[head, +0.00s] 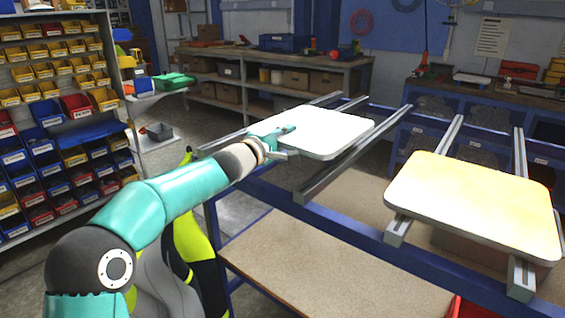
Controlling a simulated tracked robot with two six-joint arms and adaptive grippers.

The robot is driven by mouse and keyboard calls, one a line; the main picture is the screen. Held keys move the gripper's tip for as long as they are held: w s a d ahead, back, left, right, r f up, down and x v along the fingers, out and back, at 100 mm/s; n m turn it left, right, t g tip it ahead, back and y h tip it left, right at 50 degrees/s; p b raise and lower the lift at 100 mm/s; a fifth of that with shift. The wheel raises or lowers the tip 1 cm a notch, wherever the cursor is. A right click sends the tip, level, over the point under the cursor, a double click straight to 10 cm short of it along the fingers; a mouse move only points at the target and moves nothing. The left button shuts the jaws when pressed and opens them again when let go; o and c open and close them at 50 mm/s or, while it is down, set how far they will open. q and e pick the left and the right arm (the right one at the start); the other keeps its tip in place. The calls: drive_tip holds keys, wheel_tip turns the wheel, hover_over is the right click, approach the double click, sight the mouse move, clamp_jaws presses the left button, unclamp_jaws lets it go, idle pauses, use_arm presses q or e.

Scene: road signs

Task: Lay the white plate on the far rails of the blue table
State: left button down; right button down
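The white plate (335,130) is a flat square with rounded corners. It lies level over the left, farther pair of metal rails (335,174) of the blue table (345,222). I cannot tell whether it rests on them or hovers just above. My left gripper (284,141) is at the plate's left edge, with one finger over its top and the other low at the edge; it appears closed on the plate. The plate hides parts of the rails. My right gripper is not in view.
A yellow plate (478,203) lies on the nearer right pair of rails (397,231). A brown lower shelf board (330,270) shows under the table. A rack of coloured bins (60,130) stands at the left; a workbench (275,62) stands behind.

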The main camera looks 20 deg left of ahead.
use_arm(q)
wheel_tip(320, 180, down, 4)
drive_tip(key=b, duration=0.3)
drive_tip(key=shift+f, duration=0.15)
drive_tip(key=c, duration=1.6)
unclamp_jaws()
drive_tip(key=shift+f, duration=0.15)
drive_tip(key=shift+o, duration=1.4)
drive_tip(key=shift+s+b, duration=0.1)
drive_tip(key=shift+b, duration=0.2)
drive_tip(key=v, duration=1.2)
